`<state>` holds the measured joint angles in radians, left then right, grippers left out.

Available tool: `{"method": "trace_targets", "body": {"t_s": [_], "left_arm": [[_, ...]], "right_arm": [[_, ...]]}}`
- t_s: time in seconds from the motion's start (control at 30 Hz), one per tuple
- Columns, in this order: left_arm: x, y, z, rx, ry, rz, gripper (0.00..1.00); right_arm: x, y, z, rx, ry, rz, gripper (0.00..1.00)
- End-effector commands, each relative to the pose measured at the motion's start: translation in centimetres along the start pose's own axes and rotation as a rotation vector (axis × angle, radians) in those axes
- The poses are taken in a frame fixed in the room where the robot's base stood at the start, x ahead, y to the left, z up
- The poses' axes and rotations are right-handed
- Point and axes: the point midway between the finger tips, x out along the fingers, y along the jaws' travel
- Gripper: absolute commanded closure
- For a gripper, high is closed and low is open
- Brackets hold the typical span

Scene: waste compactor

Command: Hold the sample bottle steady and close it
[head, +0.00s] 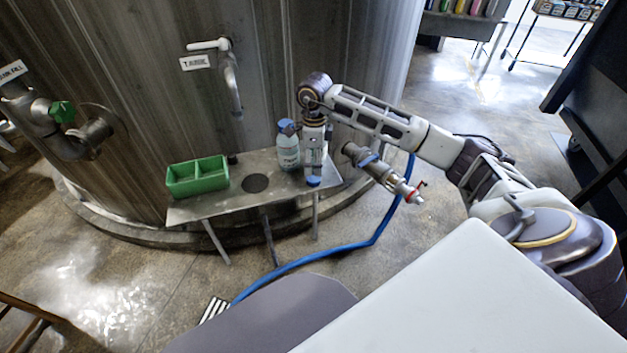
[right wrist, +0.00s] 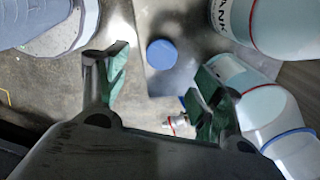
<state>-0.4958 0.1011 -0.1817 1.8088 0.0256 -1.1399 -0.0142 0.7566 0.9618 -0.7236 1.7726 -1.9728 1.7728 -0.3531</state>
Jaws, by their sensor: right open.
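The sample bottle (head: 288,152) is pale and stands upright on the metal shelf (head: 225,205), close to the tank wall. A blue piece (head: 288,127) shows at its top; I cannot tell exactly what it is. A separate round blue cap (head: 313,181) lies near the shelf's front edge, and it also shows in the right wrist view (right wrist: 161,53). My right gripper (right wrist: 158,82) is open and empty, pointing down above the shelf, with the cap seen between and beyond its fingers. In the head view the arm hides part of the area beside the bottle. My left gripper is out of view.
A green two-compartment holder (head: 197,178) sits on the shelf, left of a dark round spot (head: 255,183). A tap (head: 233,85) hangs above. A valve with a red handle (head: 412,194) juts out right of the shelf. A blue hose (head: 330,248) crosses the floor.

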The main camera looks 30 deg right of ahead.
Motion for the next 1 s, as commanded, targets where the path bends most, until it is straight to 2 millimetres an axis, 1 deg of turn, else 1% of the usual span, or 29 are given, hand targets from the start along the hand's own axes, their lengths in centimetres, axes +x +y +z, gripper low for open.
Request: {"method": "trace_targets", "body": {"t_s": [0.03, 0.1, 0.2, 0.37, 0.67, 0.83, 1.0], "left_arm": [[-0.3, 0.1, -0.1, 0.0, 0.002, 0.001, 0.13], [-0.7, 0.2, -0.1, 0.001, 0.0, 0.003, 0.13], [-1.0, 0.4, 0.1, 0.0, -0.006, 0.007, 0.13], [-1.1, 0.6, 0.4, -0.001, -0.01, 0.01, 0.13], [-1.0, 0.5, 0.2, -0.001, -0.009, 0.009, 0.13], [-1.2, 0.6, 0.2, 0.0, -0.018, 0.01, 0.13], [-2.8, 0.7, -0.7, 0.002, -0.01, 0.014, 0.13]], "right_arm": [[0.7, 0.0, 0.0, 0.0, 0.001, 0.001, 0.33], [1.3, 0.0, 0.0, 0.001, 0.0, 0.001, 0.33], [1.8, 0.0, 0.0, 0.001, 0.0, 0.0, 0.33], [2.0, 0.0, 0.0, 0.001, 0.0, 0.0, 0.33], [2.2, 0.0, 0.0, 0.001, 0.0, 0.0, 0.33], [3.5, 0.0, 0.0, 0.001, 0.002, 0.001, 0.33], [5.4, -0.1, 0.2, 0.001, 0.001, 0.002, 0.33]]}}
